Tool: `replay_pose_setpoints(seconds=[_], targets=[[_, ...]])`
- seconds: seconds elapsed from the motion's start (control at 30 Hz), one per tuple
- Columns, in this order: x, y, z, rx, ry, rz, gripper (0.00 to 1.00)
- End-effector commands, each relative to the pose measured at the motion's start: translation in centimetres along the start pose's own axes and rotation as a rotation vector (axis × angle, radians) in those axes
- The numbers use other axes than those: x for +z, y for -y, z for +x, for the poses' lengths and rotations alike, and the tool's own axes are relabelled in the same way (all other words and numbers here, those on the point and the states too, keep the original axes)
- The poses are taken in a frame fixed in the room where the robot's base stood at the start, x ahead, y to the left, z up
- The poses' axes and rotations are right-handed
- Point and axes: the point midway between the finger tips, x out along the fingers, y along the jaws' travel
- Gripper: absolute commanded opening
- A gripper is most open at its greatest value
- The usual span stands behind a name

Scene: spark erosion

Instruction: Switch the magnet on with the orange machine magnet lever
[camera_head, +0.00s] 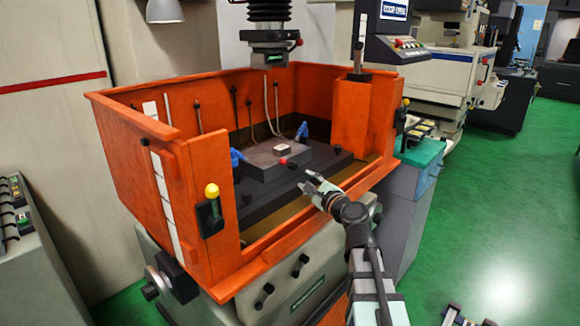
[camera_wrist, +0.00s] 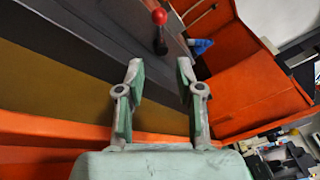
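The magnet lever is a short dark lever with a red ball knob (camera_head: 283,161), at the front of the grey magnet block (camera_head: 262,165) inside the orange machine's tank (camera_head: 185,150). In the wrist view the red knob (camera_wrist: 160,17) is at the top, beyond and roughly between my fingertips, with its dark stem below it. My gripper (camera_head: 314,186) reaches over the tank's front right wall, to the right of and nearer than the knob. In the wrist view my gripper (camera_wrist: 160,68) is open and empty, apart from the lever.
A small pale workpiece (camera_head: 281,149) lies on the block. Blue nozzles (camera_head: 236,157) flank the block. The machine head (camera_head: 270,50) hangs above the tank. A yellow-knobbed lever (camera_head: 211,191) is on the tank's front left wall. A teal-topped cabinet (camera_head: 424,155) stands at right.

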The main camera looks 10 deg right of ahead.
Motion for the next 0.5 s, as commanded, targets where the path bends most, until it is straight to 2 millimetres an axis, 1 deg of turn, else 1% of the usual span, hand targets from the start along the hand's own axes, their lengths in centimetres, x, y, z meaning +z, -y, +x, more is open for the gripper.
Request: replay_pose_setpoints(seconds=[0.03,0.2,0.4,0.5], targets=[[0.0,0.2,1.5,0.002,0.002,0.000,0.36],[0.0,0.2,4.9,0.002,0.001,0.000,0.36],[0.0,0.2,8.6,0.001,0.001,0.000,0.36],[0.0,0.1,10.0,0.001,0.001,0.000,0.36]])
